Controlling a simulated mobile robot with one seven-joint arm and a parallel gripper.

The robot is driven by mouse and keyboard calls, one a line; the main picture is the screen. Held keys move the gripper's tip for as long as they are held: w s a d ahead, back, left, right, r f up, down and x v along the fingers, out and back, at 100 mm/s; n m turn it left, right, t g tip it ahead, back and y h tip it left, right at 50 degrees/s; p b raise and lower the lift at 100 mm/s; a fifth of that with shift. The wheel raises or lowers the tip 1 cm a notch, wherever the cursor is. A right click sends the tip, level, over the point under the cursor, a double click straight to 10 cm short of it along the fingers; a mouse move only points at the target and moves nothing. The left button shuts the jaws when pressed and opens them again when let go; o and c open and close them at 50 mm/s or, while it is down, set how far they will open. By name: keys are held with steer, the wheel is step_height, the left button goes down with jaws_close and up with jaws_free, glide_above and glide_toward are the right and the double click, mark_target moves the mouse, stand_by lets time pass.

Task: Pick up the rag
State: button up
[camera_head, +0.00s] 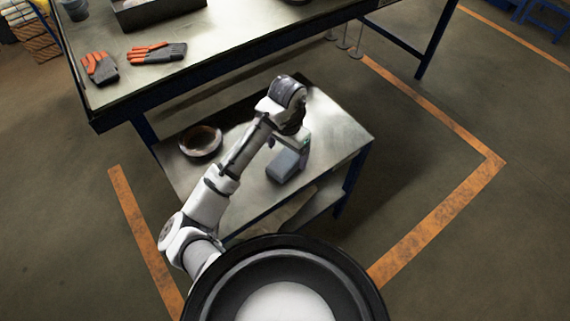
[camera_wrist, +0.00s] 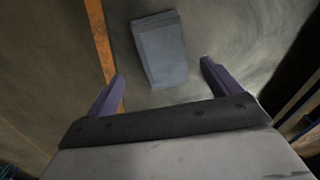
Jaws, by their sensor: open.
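The rag (camera_head: 284,165) is a folded blue-grey cloth block lying flat on the low metal table (camera_head: 335,130). In the wrist view the rag (camera_wrist: 160,50) lies ahead of and between the two purple fingers, apart from both. My gripper (camera_wrist: 161,80) is open and empty. In the head view my gripper (camera_head: 303,152) hangs over the low table beside the rag, and its fingertips are hard to make out there.
A round dish-like object (camera_head: 200,141) sits on the low table, left of my arm. The taller workbench (camera_head: 220,50) stands behind, with orange-grey gloves (camera_head: 157,53) and a dark tray (camera_head: 160,14) on it. Orange floor lines run around the low table.

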mark_target(285, 161)
steer(key=f, duration=0.4)
steer(key=shift+a+f+b, duration=0.15)
steer(key=shift+a+b, duration=0.1)
steer(key=shift+b, duration=0.15)
steer(key=c, duration=1.1)
steer(key=shift+o, duration=0.2)
step_height(285, 161, up, 20)
steer(key=p, duration=0.2)
steer(key=shift+p, duration=0.4)
